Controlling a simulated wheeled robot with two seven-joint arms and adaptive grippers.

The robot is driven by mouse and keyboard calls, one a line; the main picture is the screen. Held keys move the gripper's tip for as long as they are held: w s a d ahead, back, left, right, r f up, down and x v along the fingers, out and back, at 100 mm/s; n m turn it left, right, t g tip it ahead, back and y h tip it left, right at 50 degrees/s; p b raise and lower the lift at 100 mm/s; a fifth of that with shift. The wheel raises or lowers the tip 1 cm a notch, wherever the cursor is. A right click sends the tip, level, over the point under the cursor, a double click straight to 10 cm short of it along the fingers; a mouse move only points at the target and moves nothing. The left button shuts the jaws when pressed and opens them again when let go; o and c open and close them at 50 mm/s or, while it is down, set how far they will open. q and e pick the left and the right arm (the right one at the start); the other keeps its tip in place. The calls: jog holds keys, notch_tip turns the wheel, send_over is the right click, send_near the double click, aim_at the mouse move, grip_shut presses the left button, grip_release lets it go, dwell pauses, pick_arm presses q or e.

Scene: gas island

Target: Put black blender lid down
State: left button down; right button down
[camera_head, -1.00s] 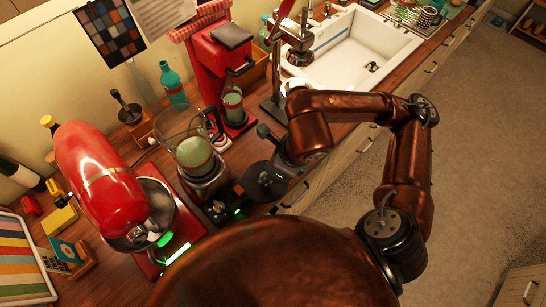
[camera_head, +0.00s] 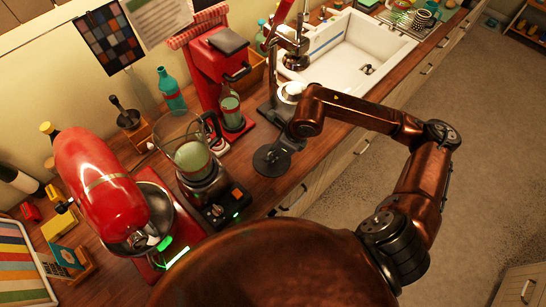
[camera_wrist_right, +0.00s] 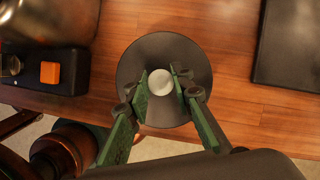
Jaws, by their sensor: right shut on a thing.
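The black blender lid (camera_head: 271,161) is a dark round disc over the wooden counter, right of the blender (camera_head: 192,160). In the right wrist view the lid (camera_wrist_right: 165,52) is seen from above, with a pale round knob (camera_wrist_right: 160,84) at its middle. My right gripper (camera_wrist_right: 162,82) is shut on the lid, its green fingers on either side of the knob. In the head view the right gripper (camera_head: 284,143) is above the lid, its fingertips hard to make out. Whether the lid touches the counter cannot be told. My left gripper is not in view.
The blender's jug stands open on its base. A red coffee machine (camera_head: 218,65) and a white sink (camera_head: 345,50) are behind the lid. A red stand mixer (camera_head: 95,175) is at left. A dark flat thing (camera_wrist_right: 288,45) lies right of the lid. The counter's front edge is close.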

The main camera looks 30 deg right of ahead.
notch_tip(320, 180, down, 3)
jog(key=shift+w+d+f+p, duration=0.1)
jog(key=shift+d+f+p, duration=0.1)
jog(key=shift+p, duration=0.15)
jog(key=shift+a, duration=0.1)
jog(key=shift+f, duration=0.2)
jog(key=c, duration=1.7)
grip_release()
jog(key=shift+r, duration=0.1)
jog(key=shift+r, duration=0.25)
jog(key=b+v, duration=0.1)
jog(key=v, duration=1)
jog(key=shift+r, duration=0.3)
